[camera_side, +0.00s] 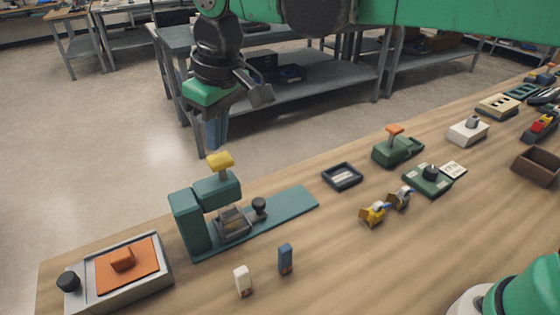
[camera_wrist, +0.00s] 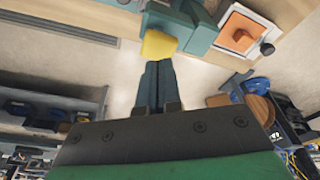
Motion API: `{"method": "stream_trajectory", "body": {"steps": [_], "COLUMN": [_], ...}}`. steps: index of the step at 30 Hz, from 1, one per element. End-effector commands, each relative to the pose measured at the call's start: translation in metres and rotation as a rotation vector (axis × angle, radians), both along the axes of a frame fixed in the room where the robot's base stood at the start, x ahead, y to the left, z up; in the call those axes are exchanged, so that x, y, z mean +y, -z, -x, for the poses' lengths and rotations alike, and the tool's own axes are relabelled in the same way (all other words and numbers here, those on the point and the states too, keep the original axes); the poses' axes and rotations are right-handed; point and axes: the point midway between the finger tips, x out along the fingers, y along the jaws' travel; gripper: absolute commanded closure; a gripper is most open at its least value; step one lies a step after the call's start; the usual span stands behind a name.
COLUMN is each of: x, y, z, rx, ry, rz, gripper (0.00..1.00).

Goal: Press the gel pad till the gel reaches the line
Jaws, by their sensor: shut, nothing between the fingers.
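A green press (camera_side: 187,222) with a yellow top pad (camera_side: 219,161) stands on a teal base plate at the left of the bench. Under its head sits a small clear-sided box (camera_side: 233,223) with brownish contents; no line or gel level can be made out. A flat orange pad (camera_side: 143,254) with a raised orange block lies in a grey tray at the far left. I cannot tell which is the gel pad. My gripper (camera_side: 213,147) is shut and empty, pointing down just above the yellow pad. In the wrist view the fingertips (camera_wrist: 157,64) appear close to the yellow pad (camera_wrist: 158,45); contact is unclear.
A black knob (camera_side: 259,206) stands on the base plate, and another (camera_side: 69,281) on the grey tray. White (camera_side: 243,281) and blue (camera_side: 285,259) small blocks stand in front. A dark tray (camera_side: 342,176) and other fixtures lie rightward. The bench's front middle is clear.

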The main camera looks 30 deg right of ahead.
Motion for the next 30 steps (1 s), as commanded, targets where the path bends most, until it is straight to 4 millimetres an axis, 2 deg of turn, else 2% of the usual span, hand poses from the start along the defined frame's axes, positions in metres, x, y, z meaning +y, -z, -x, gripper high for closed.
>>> {"method": "stream_trajectory", "body": {"steps": [30], "x": [0.000], "y": [0.041], "z": [0.000], "rx": [0.000], "ry": [0.000], "rz": [0.000], "gripper": [1.00]}}
